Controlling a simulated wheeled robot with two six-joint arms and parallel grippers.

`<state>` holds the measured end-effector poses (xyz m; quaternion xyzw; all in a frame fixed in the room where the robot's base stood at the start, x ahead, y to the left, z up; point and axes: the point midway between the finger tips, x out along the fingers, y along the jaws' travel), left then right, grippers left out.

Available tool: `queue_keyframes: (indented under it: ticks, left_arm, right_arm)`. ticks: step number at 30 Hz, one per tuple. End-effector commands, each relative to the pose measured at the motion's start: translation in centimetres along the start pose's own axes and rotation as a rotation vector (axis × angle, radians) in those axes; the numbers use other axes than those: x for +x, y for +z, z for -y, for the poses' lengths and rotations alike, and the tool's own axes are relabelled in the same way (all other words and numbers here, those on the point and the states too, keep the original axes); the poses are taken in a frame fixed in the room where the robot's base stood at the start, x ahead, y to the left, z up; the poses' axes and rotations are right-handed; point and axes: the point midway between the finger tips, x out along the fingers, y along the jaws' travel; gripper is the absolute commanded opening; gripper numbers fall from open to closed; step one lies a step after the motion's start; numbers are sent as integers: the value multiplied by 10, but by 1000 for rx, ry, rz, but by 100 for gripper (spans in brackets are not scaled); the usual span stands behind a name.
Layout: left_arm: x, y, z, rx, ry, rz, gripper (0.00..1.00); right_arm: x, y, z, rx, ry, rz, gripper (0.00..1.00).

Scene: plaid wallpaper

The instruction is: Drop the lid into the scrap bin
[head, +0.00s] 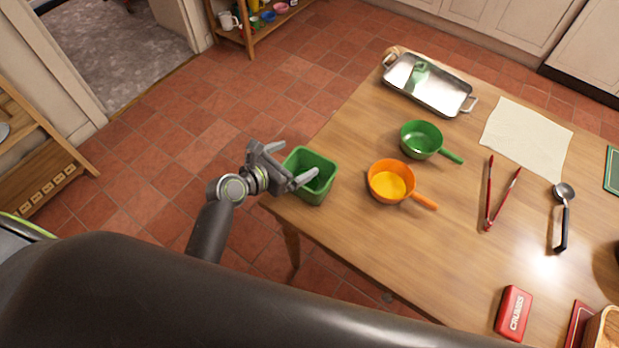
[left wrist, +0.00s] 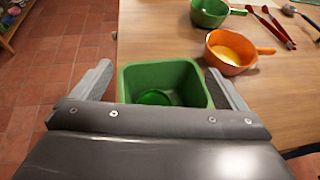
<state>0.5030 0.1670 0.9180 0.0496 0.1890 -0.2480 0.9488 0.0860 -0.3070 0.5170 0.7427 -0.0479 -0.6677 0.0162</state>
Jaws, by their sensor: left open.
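The green scrap bin (head: 323,163) stands at the table's left corner and also shows in the left wrist view (left wrist: 160,68). A round, bright green piece (left wrist: 155,97), which looks like the lid, lies inside the bin, partly hidden by my gripper's body in the left wrist view. My left gripper (head: 290,163) is open and empty at the bin's left side, its fingers spread over or beside the bin's rim. In the left wrist view its fingers (left wrist: 158,70) appear on either side of the bin. My right gripper is not in view.
An orange pan (head: 379,188) and a green pan (head: 413,139) stand right of the bin. Behind are a metal tray (head: 420,93) and a cloth (head: 525,138). Red tongs (head: 490,200), a ladle (head: 563,215) and a red box (head: 513,312) lie farther right.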

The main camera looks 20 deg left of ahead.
Motion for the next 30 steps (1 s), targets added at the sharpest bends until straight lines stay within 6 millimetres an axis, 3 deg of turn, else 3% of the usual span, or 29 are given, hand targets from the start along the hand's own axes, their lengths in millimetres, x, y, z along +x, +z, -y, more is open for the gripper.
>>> queue_keyframes:
  ticks: [18, 24, 30]
  left_arm:
    - [-134, -1, 0, 4, -1, -4, 94]
    - [-157, 0, 0, 2, -1, -3, 94]
    - [-164, 0, 0, 0, -2, 0, 94]
  right_arm:
    - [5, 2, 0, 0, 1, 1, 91]
    - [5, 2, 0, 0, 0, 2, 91]
    - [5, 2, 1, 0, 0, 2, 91]
